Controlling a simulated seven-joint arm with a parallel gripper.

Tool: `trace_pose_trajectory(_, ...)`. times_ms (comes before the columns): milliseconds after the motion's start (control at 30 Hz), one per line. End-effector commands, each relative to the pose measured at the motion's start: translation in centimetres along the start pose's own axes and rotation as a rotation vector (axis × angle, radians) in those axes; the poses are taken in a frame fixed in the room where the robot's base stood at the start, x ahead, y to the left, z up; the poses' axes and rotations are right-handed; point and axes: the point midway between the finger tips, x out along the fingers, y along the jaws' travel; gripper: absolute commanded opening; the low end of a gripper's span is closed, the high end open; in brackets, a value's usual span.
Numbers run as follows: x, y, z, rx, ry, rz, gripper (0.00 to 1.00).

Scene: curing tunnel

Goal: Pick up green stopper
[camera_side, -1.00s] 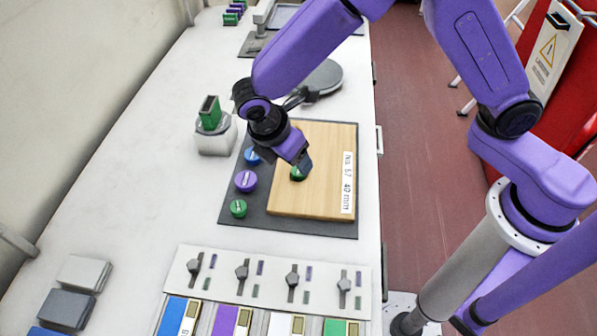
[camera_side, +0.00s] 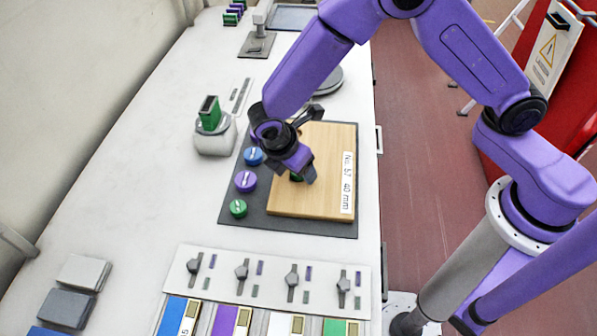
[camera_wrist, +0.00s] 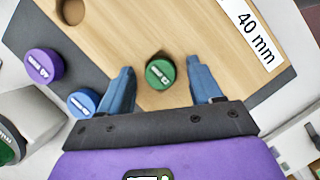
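A round green stopper (camera_wrist: 160,73) with pale markings on top is at the wooden board (camera_wrist: 215,45). In the side view the stopper (camera_side: 296,177) is mostly hidden behind my gripper (camera_side: 307,176). In the wrist view my gripper (camera_wrist: 160,67) is open, with one blue finger on each side of the stopper and a gap to both. I cannot tell how far below the fingertips it is. Another green stopper (camera_side: 238,208) sits on the dark mat left of the board.
A purple stopper (camera_side: 246,181) and a blue stopper (camera_side: 253,156) sit on the dark mat (camera_side: 300,229) beside the board. A pale holder (camera_side: 216,139) with a green block stands farther left. A panel with several levers (camera_side: 267,281) lies in front.

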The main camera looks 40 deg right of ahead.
Motion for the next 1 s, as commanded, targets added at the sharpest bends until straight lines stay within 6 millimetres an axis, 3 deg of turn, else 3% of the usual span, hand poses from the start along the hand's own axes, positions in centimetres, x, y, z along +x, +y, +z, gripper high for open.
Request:
trace_pose_trajectory(67, 0.6, -0.1, 0.0, -0.001, -0.002, -0.006, 0.28)
trace_pose_trajectory(133, 0.6, -0.1, 0.1, 0.0, -0.002, -0.006, 0.17)
trace_pose_trajectory(167, 0.6, -0.1, 0.1, 0.0, -0.002, -0.007, 0.06)
trace_pose_trajectory(667, 0.3, -0.2, 0.3, 0.002, -0.003, -0.011, 0.06)
trace_pose_trajectory(900, -2.5, -0.1, 1.2, 0.002, 0.001, -0.005, 0.06)
trace_pose_trajectory(1000, -3.8, -1.3, 2.2, 0.0, 0.0, -0.004, 0.06)
